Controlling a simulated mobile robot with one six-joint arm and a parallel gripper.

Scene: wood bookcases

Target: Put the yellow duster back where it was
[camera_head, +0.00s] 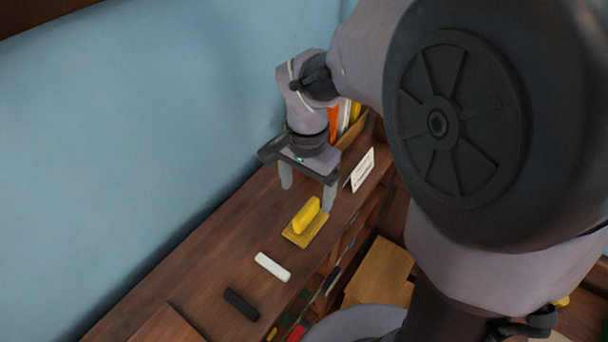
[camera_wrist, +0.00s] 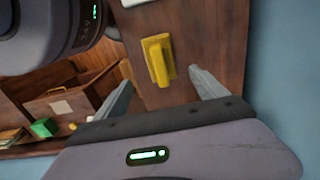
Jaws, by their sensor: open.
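The yellow duster (camera_head: 305,219) lies on the wooden bookcase top (camera_head: 215,262), with its raised yellow grip on a flat darker yellow base. In the wrist view the duster (camera_wrist: 158,60) is beyond the fingertips, a little left of the middle between them. My gripper (camera_head: 308,195) is open and empty above the bookcase top, behind the duster and apart from it. The gripper's two fingers (camera_wrist: 160,88) are spread wide in the wrist view.
A white block (camera_head: 272,267) and a black block (camera_head: 241,304) lie in front of the duster. A small white card (camera_head: 362,170) stands right of my gripper, near a holder with coloured folders (camera_head: 345,120). A blue wall (camera_head: 120,130) runs along the left. Shelves with a wooden box (camera_head: 380,272) are below right.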

